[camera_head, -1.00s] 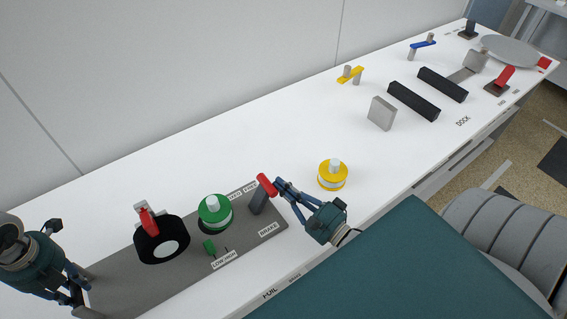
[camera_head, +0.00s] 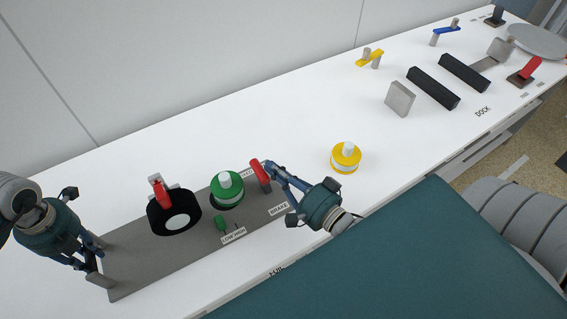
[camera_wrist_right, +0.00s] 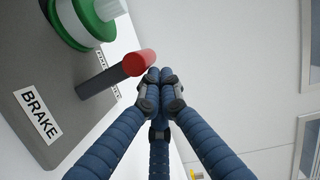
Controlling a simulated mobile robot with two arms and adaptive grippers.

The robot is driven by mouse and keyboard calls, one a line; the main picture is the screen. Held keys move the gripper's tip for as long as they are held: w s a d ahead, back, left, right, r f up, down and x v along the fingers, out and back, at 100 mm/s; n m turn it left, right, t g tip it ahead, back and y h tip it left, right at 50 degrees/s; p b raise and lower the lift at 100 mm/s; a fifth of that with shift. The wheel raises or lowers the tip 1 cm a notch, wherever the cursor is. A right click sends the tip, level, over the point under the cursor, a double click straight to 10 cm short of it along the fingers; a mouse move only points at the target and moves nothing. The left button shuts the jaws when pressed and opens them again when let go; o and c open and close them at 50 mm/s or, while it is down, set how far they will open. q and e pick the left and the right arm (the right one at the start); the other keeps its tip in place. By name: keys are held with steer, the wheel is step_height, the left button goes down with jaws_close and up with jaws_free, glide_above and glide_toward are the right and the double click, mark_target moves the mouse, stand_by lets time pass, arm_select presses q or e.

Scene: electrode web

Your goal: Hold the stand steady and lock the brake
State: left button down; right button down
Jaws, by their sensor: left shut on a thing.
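The stand is a grey base plate (camera_head: 150,262) with a black roll, a green spool (camera_head: 227,188) and a brake lever with a red grip (camera_head: 260,174) at its right end, beside the BRAKE label (camera_head: 279,209). My left gripper (camera_head: 95,272) is shut on the upright grey tab (camera_head: 100,281) at the plate's left end. My right gripper (camera_head: 269,170) is at the right side of the lever. In the right wrist view its fingertips (camera_wrist_right: 160,80) are together with nothing between them, just beside the red grip (camera_wrist_right: 138,62). I cannot tell whether they touch it.
The black roll (camera_head: 173,213) has a red-handled part behind it. A yellow spool (camera_head: 345,157) sits right of the stand. Black bars (camera_head: 433,88) lie farther right. The table behind the stand is clear.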

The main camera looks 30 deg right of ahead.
mark_target(261, 178)
arm_select(q)
steer(key=shift+d, duration=0.15)
arm_select(e)
steer(key=shift+a, duration=1.4)
steer(key=shift+a+f, duration=0.15)
steer(key=shift+a, duration=0.35)
steer(key=shift+f, duration=0.1)
